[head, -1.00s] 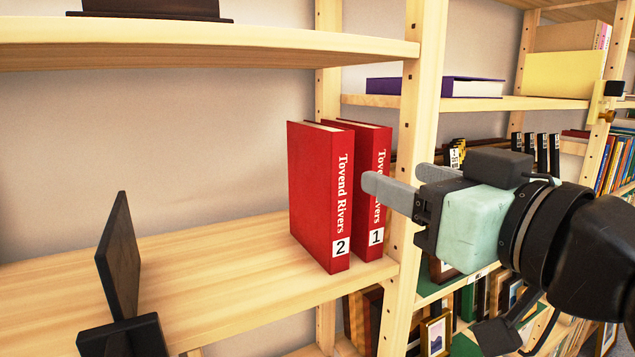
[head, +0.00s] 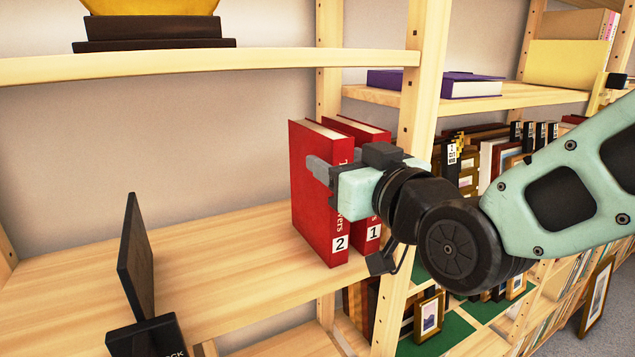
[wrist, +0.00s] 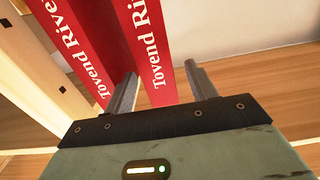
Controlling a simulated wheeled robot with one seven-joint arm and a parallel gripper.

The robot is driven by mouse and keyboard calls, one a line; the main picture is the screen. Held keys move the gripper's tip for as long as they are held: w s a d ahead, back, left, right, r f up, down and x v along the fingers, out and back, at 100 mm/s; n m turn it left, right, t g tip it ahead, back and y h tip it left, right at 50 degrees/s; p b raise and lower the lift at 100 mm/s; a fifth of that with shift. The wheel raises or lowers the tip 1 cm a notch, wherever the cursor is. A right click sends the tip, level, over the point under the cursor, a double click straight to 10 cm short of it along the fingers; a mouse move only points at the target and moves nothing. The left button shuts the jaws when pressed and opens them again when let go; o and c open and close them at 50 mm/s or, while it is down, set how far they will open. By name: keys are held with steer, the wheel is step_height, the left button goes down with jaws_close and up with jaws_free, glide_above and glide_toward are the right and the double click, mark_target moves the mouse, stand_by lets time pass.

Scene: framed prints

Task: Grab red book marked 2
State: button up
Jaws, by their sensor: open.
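The red book marked 2 (head: 314,218) stands upright on the wooden shelf in the head view, its "Tovend Rivers" spine facing out and partly hidden by my gripper. The red book marked 1 (head: 373,232) stands close on its right. My gripper (head: 319,170) is open in front of the upper part of book 2's spine. In the wrist view, the fingers (wrist: 158,82) appear on either side of the right-hand red book (wrist: 153,45), which is book 2. The left finger lines up with the gap to the other red book (wrist: 75,45). I cannot tell whether they touch.
A wooden upright (head: 418,110) stands just right of the books. A dark bookend-like object (head: 137,265) is at the shelf's left. The upper shelf (head: 230,64) runs above. The shelf between the dark object and book 2 is clear.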

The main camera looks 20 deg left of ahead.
steer(key=p+x, duration=0.2)
steer(key=x, duration=0.1)
steer(key=shift+w+a+r+p, duration=0.15)
steer(key=shift+p, duration=0.2)
steer(key=shift+w+a, duration=0.45)
steer(key=shift+a, duration=0.05)
steer(key=shift+f, duration=0.2)
jaws_close()
steer(key=shift+r, duration=0.15)
